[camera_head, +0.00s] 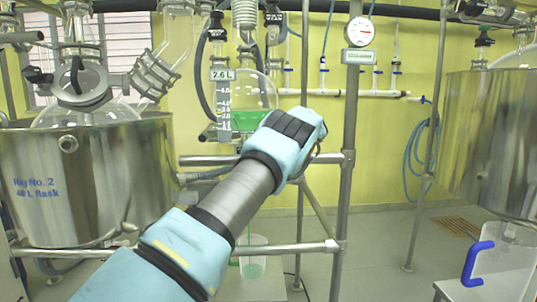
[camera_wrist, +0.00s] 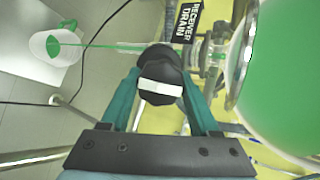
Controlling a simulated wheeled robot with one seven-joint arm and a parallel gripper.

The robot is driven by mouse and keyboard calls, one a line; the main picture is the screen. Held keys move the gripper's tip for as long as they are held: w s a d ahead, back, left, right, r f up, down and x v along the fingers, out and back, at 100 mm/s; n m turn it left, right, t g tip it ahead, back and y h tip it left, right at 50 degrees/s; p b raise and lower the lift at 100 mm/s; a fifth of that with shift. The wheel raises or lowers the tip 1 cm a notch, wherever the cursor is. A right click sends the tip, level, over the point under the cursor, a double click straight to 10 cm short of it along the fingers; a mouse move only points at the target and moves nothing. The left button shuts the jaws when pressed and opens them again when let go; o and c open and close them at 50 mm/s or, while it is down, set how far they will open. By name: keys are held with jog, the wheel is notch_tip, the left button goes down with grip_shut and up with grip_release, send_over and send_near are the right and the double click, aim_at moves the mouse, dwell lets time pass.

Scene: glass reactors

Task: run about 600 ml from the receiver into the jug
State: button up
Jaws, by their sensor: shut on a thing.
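A thin green stream runs from the drain into the jug (camera_wrist: 42,66), which shows some green. The jug (camera_head: 256,242) stands low behind my arm. My fingertips are hidden in the head view.
A steel vessel marked Rig No. 2 (camera_head: 100,165) stands at left, another steel vessel (camera_head: 490,120) at right. A clear jug with a blue handle (camera_head: 505,265) is at lower right. Metal frame tubes (camera_head: 350,180) surround the receiver.

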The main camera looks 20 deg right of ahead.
jog(key=shift+n+g, duration=0.3)
jog(key=shift+n, duration=2)
jog(key=shift+h, duration=0.3)
jog(key=o, duration=1.4)
jog(key=b+v, duration=0.1)
jog(key=v, duration=0.6)
jog(key=shift+s+d+r+b, duration=0.1)
jog(key=shift+s+b, duration=0.05)
jog(key=shift+b, duration=0.15)
